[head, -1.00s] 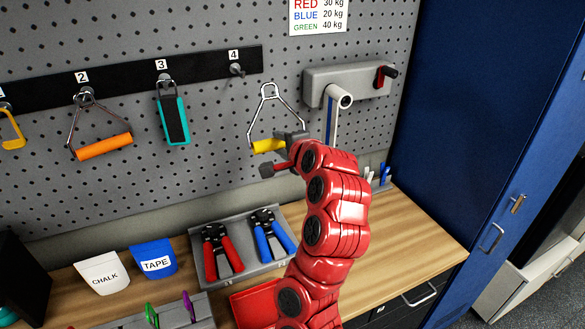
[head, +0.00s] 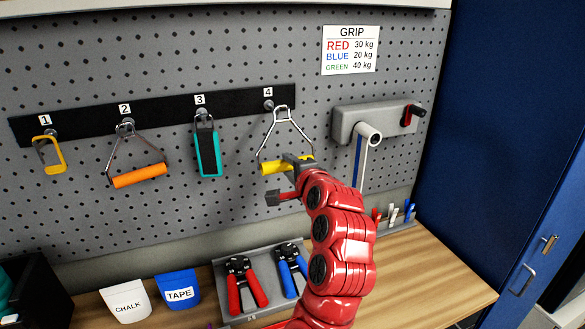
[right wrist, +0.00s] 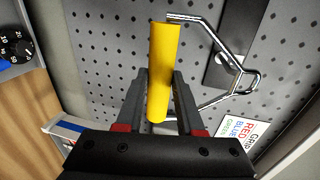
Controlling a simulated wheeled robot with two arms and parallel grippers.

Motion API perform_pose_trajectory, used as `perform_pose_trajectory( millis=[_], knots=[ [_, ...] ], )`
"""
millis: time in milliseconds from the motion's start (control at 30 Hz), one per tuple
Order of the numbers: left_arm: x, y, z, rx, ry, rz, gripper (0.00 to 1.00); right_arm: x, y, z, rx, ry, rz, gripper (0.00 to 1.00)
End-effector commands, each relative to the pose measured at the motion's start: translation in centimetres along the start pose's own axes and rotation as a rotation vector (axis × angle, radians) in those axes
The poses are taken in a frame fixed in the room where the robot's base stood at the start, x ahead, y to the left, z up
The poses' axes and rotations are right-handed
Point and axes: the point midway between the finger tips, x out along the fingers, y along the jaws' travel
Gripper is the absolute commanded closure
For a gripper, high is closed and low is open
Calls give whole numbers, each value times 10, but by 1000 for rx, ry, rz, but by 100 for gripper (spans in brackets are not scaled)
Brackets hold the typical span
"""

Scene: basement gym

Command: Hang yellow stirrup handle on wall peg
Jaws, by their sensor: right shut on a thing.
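The yellow stirrup handle (head: 271,168) has a yellow grip bar and a bent metal wire frame with a narrow top. My right gripper (head: 291,166) is shut on the yellow bar, with the frame pointing up. The frame's top is close beside wall peg 4 (head: 268,104), slightly right and below; I cannot tell whether they touch. In the right wrist view the yellow bar (right wrist: 164,60) sits between the two dark fingers, and the wire frame extends right, over the black peg strip (right wrist: 228,50). My left gripper is not in view.
Pegs 1 to 3 hold a yellow clip-like handle (head: 48,156), an orange stirrup handle (head: 138,176) and a teal handle (head: 209,150). A grey wall device (head: 350,124) with a crank is to the right. Hand grips in a tray (head: 238,316) and pouches stand on the bench below.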

Motion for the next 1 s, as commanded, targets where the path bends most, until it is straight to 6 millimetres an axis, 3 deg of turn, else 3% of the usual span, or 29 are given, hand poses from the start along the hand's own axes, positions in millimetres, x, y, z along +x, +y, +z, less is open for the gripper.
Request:
perform_pose_trajectory(
  millis=[1000],
  knots=[
    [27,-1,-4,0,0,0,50,66,-12,0,-3,0,-3,100]
  ],
)
